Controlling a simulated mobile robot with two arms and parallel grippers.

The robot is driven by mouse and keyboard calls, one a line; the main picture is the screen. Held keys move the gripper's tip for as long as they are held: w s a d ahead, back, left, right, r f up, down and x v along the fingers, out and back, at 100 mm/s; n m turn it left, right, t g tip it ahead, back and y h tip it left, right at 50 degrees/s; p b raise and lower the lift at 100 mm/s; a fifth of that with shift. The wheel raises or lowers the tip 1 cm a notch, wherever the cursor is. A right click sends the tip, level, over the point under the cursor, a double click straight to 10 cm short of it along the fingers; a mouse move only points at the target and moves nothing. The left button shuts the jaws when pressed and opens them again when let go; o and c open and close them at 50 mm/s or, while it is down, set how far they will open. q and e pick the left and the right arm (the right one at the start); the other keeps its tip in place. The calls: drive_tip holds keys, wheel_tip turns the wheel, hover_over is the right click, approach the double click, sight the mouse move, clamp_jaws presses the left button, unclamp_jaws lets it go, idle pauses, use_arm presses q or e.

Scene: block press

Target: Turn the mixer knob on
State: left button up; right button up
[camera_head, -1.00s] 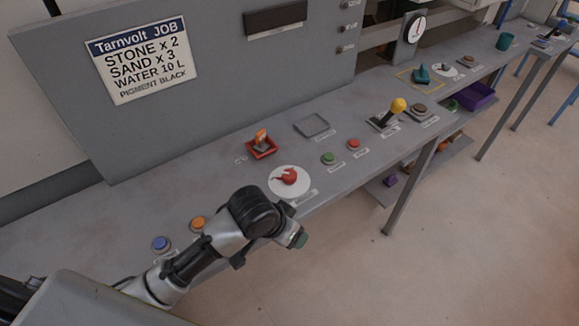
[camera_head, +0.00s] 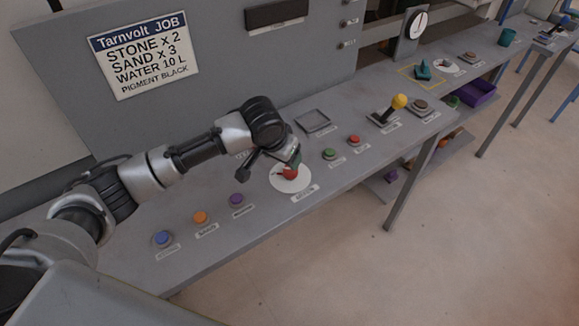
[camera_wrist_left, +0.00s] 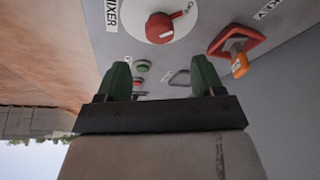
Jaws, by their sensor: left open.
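The mixer knob (camera_head: 289,174) is red and sits on a round white plate (camera_head: 303,185) on the grey bench. In the left wrist view the knob (camera_wrist_left: 159,28) is at the top middle, its pointer toward the upper right, near a label only partly readable as "O". A "MIXER" label (camera_wrist_left: 111,15) is beside the plate. My left gripper (camera_head: 295,161) is just above the knob in the head view, hiding part of it. In the left wrist view its two green fingers (camera_wrist_left: 161,78) are apart with nothing between them. My right gripper is not in view.
Green (camera_head: 329,154) and red (camera_head: 354,140) buttons, an empty tray (camera_head: 313,121) and a yellow-topped lever (camera_head: 398,102) lie to the right. Blue, orange and purple buttons (camera_head: 236,200) sit to the left.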

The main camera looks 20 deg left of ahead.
sight(289, 169)
use_arm(q)
drive_tip(key=x, duration=0.8)
drive_tip(key=shift+w+f, duration=0.15)
drive_tip(key=shift+f, duration=0.1)
drive_tip(key=c, duration=0.9)
